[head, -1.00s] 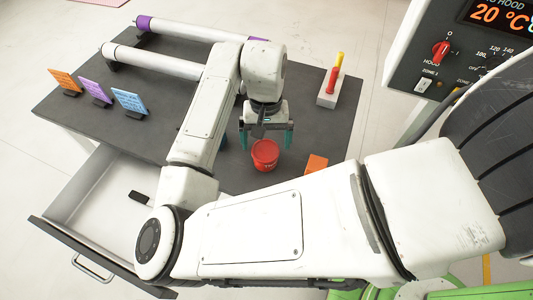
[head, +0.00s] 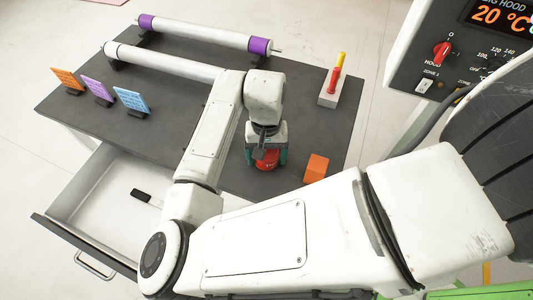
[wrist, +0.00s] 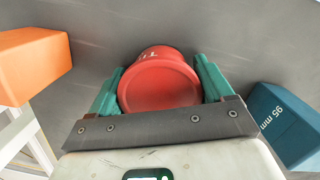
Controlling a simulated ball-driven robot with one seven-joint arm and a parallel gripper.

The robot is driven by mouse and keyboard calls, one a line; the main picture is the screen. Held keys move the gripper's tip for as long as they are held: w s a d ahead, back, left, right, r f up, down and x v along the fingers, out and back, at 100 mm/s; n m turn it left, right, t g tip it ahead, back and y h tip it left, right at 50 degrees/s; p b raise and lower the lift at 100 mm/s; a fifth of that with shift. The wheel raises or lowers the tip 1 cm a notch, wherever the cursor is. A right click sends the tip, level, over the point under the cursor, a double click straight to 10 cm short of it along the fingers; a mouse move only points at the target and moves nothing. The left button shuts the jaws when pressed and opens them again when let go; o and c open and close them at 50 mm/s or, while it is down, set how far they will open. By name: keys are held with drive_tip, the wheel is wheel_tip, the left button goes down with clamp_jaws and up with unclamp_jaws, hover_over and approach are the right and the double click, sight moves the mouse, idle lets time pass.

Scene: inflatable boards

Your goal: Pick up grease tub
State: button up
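The grease tub (head: 266,166) is a small red tub standing on the dark table top (head: 215,105). My gripper (head: 267,158) is over it from above, with one teal finger on each side. In the wrist view the tub's round red lid (wrist: 160,88) sits between the two fingers, which appear to press against its sides. Lettering shows on the tub's wall, partly cut off. The gripper body hides the tub's upper part in the head view. I see no gap under the tub.
An orange block (head: 316,168) stands close right of the tub. A blue block marked 95 mm (wrist: 285,125) is on the other side. A drawer (head: 105,205) is open.

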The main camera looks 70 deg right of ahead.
drive_tip(key=c, duration=0.6)
drive_tip(key=shift+r, duration=0.1)
